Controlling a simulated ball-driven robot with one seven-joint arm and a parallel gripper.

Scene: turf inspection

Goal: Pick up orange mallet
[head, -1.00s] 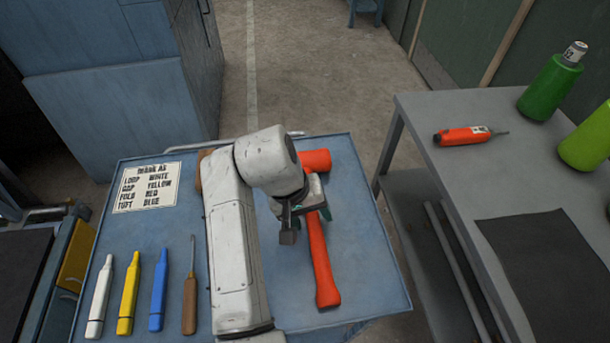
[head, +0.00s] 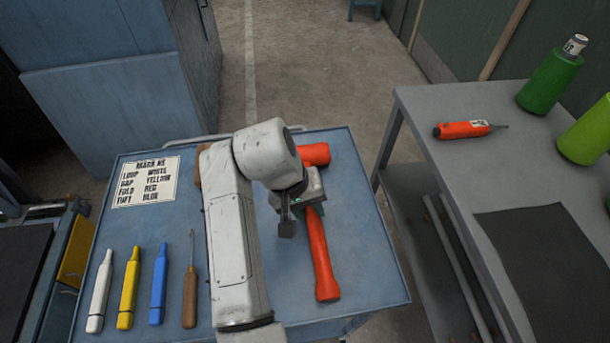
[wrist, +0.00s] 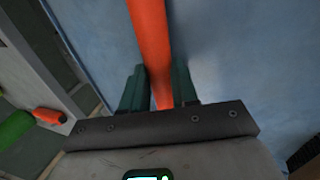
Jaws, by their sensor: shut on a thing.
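The orange mallet (head: 321,258) lies on the blue cart top (head: 365,265), its head at the far end and its handle toward the near edge. My gripper (head: 308,203) is over the upper part of the handle and hides that part in the head view. In the wrist view, the orange handle (wrist: 149,45) runs between the two green fingers of my gripper (wrist: 160,90), which are shut on it. I cannot tell whether the mallet is lifted off the cart.
White, yellow and blue markers (head: 159,285) and a wooden-handled pick (head: 190,295) lie on the cart's left side, below a printed card (head: 147,181). A grey table (head: 440,180) at right holds an orange tool (head: 463,130) and green bottles (head: 549,85).

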